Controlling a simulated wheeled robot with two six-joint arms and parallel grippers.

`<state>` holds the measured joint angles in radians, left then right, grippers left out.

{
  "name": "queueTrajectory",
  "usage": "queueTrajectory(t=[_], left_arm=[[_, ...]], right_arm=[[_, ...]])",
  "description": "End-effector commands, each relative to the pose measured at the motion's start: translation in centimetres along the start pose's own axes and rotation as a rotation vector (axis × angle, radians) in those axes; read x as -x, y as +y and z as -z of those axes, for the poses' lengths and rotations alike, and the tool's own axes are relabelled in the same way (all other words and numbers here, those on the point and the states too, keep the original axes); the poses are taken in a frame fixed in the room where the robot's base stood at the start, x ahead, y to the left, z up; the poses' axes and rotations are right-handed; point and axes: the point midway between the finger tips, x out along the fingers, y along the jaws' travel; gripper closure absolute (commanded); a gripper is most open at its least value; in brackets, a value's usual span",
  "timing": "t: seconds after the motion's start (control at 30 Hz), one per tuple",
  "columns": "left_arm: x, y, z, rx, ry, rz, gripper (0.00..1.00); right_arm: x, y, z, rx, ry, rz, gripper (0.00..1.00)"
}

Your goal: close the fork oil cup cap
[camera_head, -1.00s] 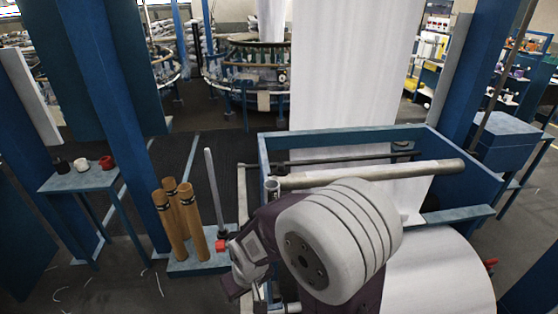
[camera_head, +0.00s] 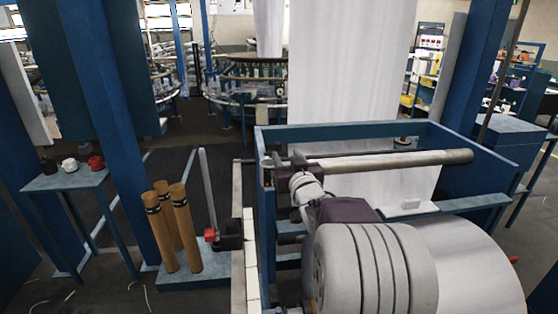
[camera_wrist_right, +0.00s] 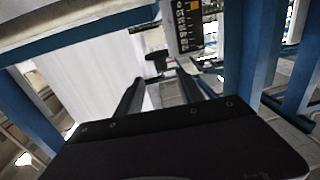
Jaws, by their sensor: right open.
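My right gripper (camera_head: 287,160) is open, with its dark fingers at the left end of the metal roller on the blue frame. In the right wrist view, the two dark fingers (camera_wrist_right: 164,92) stand apart with nothing between them. A small dark T-shaped piece (camera_wrist_right: 157,61) shows just beyond the fingertips; I cannot tell if it belongs to the oil cup. The fork oil cup and its cap cannot be made out for certain, and the gripper and arm cover part of the frame's left end. My left gripper is not in view.
The blue frame (camera_head: 350,131) carries the roller (camera_head: 420,159) and white cloth (camera_head: 350,70). A large white cloth roll (camera_head: 465,265) lies in front. A panel with a yellow mark (camera_wrist_right: 188,28) is near the fingers.

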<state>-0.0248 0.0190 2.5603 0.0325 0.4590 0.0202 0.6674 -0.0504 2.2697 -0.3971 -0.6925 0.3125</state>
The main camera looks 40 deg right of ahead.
Motion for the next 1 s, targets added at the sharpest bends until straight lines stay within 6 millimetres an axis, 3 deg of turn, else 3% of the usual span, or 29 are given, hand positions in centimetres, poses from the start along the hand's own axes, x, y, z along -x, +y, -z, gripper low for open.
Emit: queueTrajectory(t=[0.17,0.4,0.53,0.87,0.9,1.0], left_arm=[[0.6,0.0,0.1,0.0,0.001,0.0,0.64],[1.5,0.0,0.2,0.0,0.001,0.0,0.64],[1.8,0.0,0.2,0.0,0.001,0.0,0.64],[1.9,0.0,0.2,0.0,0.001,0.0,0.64],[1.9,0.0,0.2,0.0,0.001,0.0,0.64],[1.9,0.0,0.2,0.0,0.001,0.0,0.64]], right_arm=[[-1.3,-0.1,0.3,0.0,-0.004,0.002,0.55],[-6.3,-0.2,0.2,-0.002,-0.006,0.003,0.55],[-8.2,-0.1,0.2,0.0,-0.005,0.002,0.55],[-9.1,-0.1,0.1,-0.001,-0.004,0.001,0.55],[-9.1,-0.1,0.1,-0.001,-0.004,0.001,0.58],[-9.1,-0.1,0.1,-0.001,-0.004,0.001,0.86]])
